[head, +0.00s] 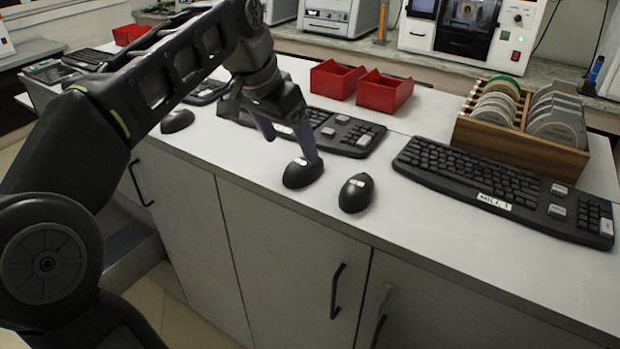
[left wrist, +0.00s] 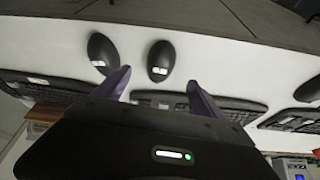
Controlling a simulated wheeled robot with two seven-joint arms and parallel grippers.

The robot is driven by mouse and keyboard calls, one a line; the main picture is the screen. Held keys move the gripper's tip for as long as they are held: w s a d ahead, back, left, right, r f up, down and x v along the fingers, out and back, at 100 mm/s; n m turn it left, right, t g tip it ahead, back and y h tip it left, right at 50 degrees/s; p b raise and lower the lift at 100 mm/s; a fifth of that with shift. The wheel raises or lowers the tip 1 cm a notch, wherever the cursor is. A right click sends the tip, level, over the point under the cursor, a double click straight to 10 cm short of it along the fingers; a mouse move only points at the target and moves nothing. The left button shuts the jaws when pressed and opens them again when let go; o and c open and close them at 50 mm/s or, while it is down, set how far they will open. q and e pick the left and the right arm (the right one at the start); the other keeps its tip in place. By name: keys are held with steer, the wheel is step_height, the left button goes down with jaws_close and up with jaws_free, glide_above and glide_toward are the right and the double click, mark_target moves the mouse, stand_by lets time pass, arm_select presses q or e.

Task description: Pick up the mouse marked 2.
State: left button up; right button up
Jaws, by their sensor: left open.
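Three dark computer mice lie on the pale counter in the head view. The middle mouse (head: 302,174) and the right mouse (head: 356,195) carry small white labels whose marks I cannot read. The far-left mouse (head: 177,121) lies apart. My left gripper (head: 291,148) is open and empty, just behind the middle mouse, with one finger overlapping its rear edge in the picture. In the left wrist view, the middle mouse (left wrist: 160,55) sits just ahead of the gap between the open fingers (left wrist: 159,78). The right mouse (left wrist: 102,48) is beyond the left-hand finger there. My right gripper is not in view.
A labelled keyboard (head: 490,187) lies to the right, and another keyboard (head: 345,132) lies behind the mice. Two red bins (head: 384,93) and a wooden rack of discs (head: 515,145) stand farther back. The counter's front edge is close to the mice.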

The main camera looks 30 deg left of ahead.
mark_target(299, 163)
arm_select(q)
steer(key=shift+w+f, duration=0.1)
steer(key=shift+x, duration=1.3)
steer(key=shift+x, duration=2.6)
steer(key=c, duration=1.5)
